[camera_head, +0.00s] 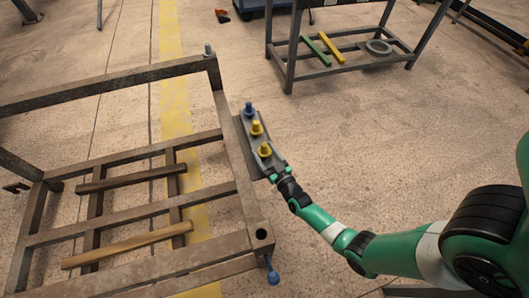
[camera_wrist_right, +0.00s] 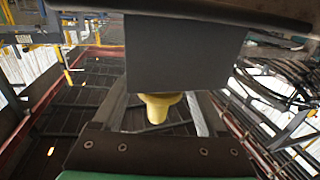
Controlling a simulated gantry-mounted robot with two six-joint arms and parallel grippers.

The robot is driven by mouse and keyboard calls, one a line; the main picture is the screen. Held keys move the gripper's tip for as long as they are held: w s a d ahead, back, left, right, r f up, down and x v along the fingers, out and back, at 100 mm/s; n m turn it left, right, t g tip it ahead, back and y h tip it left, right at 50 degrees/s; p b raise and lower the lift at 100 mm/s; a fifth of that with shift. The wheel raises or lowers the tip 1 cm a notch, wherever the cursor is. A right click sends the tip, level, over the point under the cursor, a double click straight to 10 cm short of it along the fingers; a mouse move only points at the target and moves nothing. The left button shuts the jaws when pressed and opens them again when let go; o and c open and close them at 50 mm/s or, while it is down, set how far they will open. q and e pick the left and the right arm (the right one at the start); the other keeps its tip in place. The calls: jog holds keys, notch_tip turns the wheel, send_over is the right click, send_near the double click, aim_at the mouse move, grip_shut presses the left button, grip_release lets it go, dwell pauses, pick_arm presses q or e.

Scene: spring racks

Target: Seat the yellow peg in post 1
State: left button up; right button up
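A yellow peg (camera_head: 264,150) is at the near end of a grey holder (camera_head: 240,130), beside the rack's right rail. A second yellow peg (camera_head: 256,128) and a blue peg (camera_head: 249,109) stand farther along it. My right gripper (camera_head: 273,173) is at the near yellow peg; its fingers are too small to read. In the right wrist view a yellow peg (camera_wrist_right: 157,107) shows below a dark block (camera_wrist_right: 185,55), its other end hidden. The rack (camera_head: 230,150) has a near right corner post (camera_head: 262,235) with an open hole. No label shows which post is post 1. My left gripper is not in view.
A grey fitting (camera_head: 209,50) stands on the far right corner of the rack. A blue-knobbed piece (camera_head: 272,275) hangs below the near corner. A second low rack (camera_head: 340,68) at the back holds green and yellow bars and a grey ring. Floor right of the holder is clear.

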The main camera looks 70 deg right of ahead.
grip_shut()
dwell(0.3)
notch_tip(320, 180, up, 10)
jog(key=p, duration=0.8)
jog(key=shift+r, duration=0.2)
